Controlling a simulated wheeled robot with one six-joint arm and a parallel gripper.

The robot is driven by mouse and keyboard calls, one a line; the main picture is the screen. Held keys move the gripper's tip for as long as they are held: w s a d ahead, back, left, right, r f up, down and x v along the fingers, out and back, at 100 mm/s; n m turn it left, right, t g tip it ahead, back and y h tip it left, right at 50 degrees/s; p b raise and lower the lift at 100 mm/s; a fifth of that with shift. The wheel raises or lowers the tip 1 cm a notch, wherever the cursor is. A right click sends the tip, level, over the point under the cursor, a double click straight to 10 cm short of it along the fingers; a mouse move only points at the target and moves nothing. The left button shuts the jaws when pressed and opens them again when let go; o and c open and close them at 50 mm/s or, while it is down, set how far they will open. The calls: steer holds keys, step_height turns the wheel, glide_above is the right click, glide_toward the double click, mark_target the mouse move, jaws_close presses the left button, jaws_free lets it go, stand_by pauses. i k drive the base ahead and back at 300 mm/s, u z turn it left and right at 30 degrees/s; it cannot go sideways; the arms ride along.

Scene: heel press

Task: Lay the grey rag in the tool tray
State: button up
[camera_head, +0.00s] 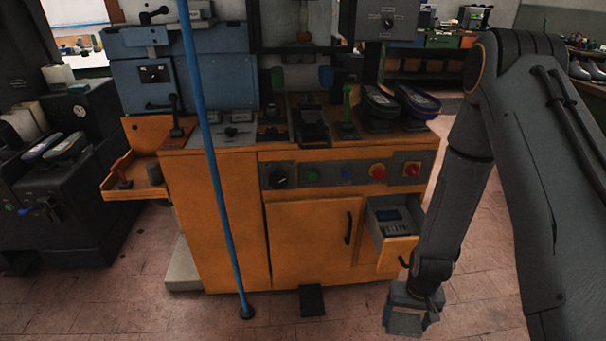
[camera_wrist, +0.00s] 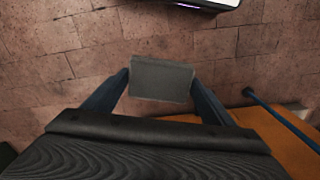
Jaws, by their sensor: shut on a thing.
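My gripper (camera_head: 412,308) is low over the floor at the lower right in the head view, to the right of the orange machine. It is shut on a flat grey piece that looks like the grey rag (camera_head: 403,323). In the wrist view the rag (camera_wrist: 160,80) is a grey rectangle pinched between the two dark blue fingers, above brick-patterned floor. An orange shelf-like tray (camera_head: 125,194) juts from the machine's left side, far from my gripper; it looks like the tool tray. A red-handled tool (camera_head: 122,178) lies in it.
The orange machine (camera_head: 230,225) fills the middle. Its open drawer (camera_head: 398,250), with small items inside, stands out near my arm. A thin blue pole (camera_head: 220,180) rises in front of the machine. A black pedal (camera_head: 312,300) is on the floor. Floor in front is otherwise clear.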

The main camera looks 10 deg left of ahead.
mark_target(149, 151)
steer(key=u, duration=0.5)
steer(key=k, duration=1.15)
steer(key=u, duration=1.15)
steer(key=i, duration=0.5)
steer(key=u, duration=0.7)
steer(key=i, duration=1.9)
steer(key=z, duration=0.7)
